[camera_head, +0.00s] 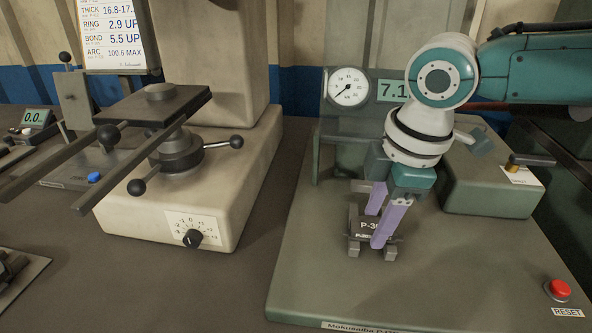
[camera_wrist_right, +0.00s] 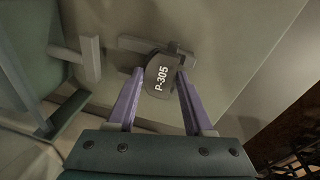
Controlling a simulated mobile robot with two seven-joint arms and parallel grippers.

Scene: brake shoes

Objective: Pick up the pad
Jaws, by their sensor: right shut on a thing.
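The pad is a dark block marked P-305 (camera_head: 363,225); it sits at small grey blocks on the green-grey machine base. It also shows in the right wrist view (camera_wrist_right: 160,77), between the two purple fingers. My right gripper (camera_head: 374,230) comes down from above and is shut on the pad, one finger on either side of it. Part of the pad is hidden behind the near finger in the head view. Its underside is hidden, so I cannot tell whether it is clear of its support. My left gripper is not in view.
A dial gauge (camera_head: 348,87) and a 7.1 display (camera_head: 393,91) stand behind my right gripper. A green box (camera_head: 490,185) and red reset button (camera_head: 559,288) are to the right. A beige machine (camera_head: 240,165) with protruding bars is to the left. The front of the green-grey base is clear.

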